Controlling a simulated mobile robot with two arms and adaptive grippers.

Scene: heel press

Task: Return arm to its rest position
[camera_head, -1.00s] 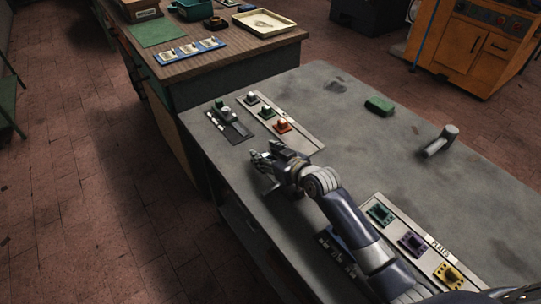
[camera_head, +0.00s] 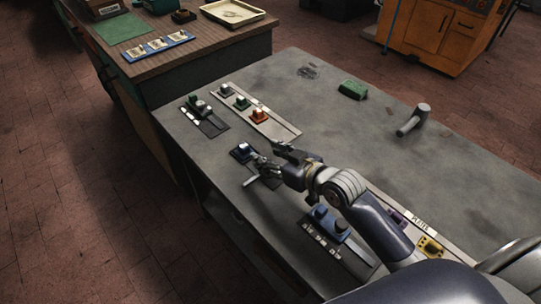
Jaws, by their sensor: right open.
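My right gripper (camera_head: 268,163) is at the end of the arm that comes in from the lower right. It is open, with no object seen between its fingers, and is over the left front part of the grey table (camera_head: 365,135). A small dark fixture (camera_head: 243,152) with a blue and white top stands just left of its fingers. A pale handle-like bar (camera_head: 250,181) and a dark base show below the fingers; I cannot tell whether the gripper touches them. My left gripper is out of view.
A pale strip (camera_head: 283,132) with small coloured blocks and a dark tray (camera_head: 212,128) lie beyond the gripper. A blue fixture (camera_head: 328,224) sits beside my forearm. A green block (camera_head: 352,89) and a grey hammer-like tool (camera_head: 413,119) lie farther right. The middle of the table is clear.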

